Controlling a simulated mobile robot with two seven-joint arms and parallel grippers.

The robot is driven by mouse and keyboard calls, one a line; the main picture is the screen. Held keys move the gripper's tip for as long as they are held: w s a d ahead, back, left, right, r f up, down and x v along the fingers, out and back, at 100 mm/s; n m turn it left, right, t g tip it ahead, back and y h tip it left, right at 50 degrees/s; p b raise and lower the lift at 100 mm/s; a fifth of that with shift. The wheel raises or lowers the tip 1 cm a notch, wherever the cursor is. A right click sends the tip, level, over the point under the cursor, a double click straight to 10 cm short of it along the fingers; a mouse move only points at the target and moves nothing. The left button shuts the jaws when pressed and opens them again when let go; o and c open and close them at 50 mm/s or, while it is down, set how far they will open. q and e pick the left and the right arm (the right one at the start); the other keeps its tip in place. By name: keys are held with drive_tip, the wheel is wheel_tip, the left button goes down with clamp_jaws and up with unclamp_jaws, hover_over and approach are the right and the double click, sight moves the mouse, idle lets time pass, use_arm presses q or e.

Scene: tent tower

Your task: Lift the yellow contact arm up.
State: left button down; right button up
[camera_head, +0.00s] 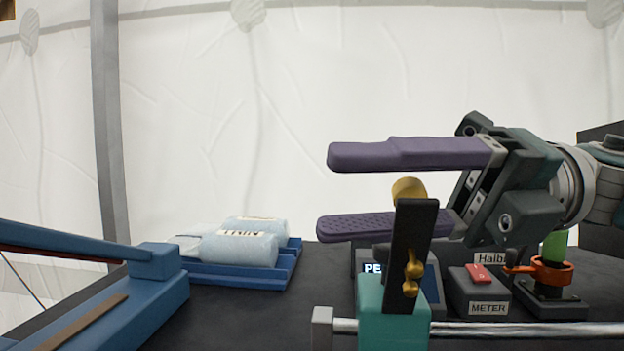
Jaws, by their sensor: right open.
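A yellow rounded piece (408,188), which looks like the end of the yellow contact arm, shows just above a black upright plate (413,240). Brass-yellow knobs (413,272) sit on the front of that plate, which stands in a teal block (380,315). My right gripper (335,190) comes in from the right with its purple fingers wide open, one above the other. The yellow piece shows between the two fingers in the picture, with no visible grip on it. The plate hides part of the lower finger and whatever lies behind it. My left gripper is out of view.
A blue hinged device (120,318) fills the lower left. A METER box (478,290) with a red switch and an orange clamp (552,270) stand at right. A metal rod (520,329) crosses the front.

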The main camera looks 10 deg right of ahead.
drive_tip(key=shift+a, duration=0.1)
clamp_jaws()
idle(0.4)
idle(1.0)
